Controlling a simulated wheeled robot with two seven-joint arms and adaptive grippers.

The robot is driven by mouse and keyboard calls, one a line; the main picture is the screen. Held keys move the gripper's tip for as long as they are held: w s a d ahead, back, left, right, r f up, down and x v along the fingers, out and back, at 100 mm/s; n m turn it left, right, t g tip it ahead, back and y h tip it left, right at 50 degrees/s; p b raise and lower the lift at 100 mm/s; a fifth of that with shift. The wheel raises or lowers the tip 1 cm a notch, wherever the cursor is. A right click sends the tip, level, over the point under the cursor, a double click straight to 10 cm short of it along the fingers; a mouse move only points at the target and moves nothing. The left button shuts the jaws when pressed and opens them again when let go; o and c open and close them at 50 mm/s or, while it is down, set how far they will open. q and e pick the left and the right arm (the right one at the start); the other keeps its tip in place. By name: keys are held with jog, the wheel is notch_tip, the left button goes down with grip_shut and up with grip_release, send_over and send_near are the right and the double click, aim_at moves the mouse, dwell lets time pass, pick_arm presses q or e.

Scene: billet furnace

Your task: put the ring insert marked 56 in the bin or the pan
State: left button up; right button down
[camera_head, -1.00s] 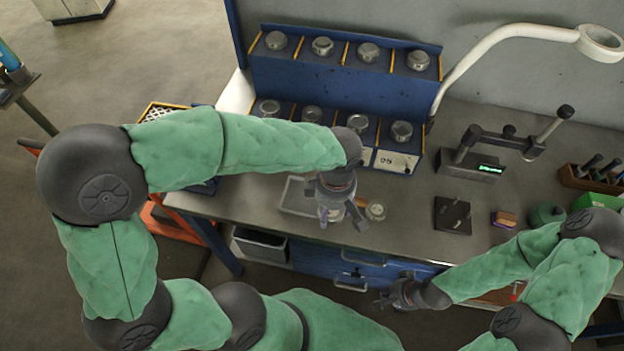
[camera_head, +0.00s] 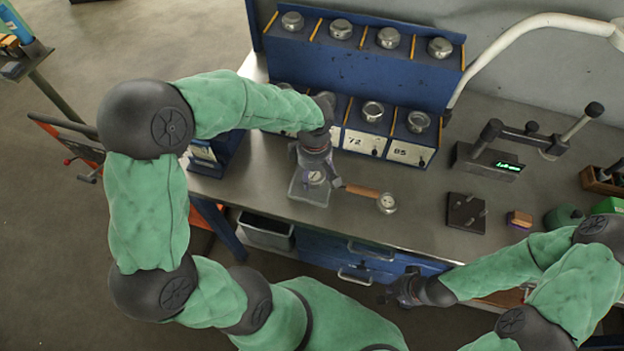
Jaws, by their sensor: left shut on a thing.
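My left gripper (camera_head: 318,178) is over the shallow grey pan (camera_head: 311,199) on the bench. It is shut on a small pale round thing, which looks like a ring insert; the fingers partly cover it and no number can be read on it. I cannot tell whether it touches the pan. The grey bin (camera_head: 266,233) hangs below the bench's front edge, left of the drawers. My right gripper (camera_head: 391,294) is low in front of the drawers, away from these things; its jaws are too small to judge.
A blue rack (camera_head: 352,70) at the back holds several round metal pieces; lower labels read 72 and 85. A wooden-handled round tool (camera_head: 363,191) lies right of the pan. A dark block (camera_head: 466,213) and a device with green display (camera_head: 489,161) stand further right.

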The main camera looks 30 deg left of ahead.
aim_at(312, 178)
pick_arm(q)
jog(key=shift+w+a+f, duration=0.25)
jog(key=shift+a+f, duration=0.15)
jog(key=shift+f, duration=0.15)
jog(key=shift+w+a+f+b, duration=0.15)
jog(key=shift+f+b, duration=0.35)
jog(key=shift+f, duration=1.15)
jog(key=shift+f, duration=0.15)
jog(key=o, duration=1.7)
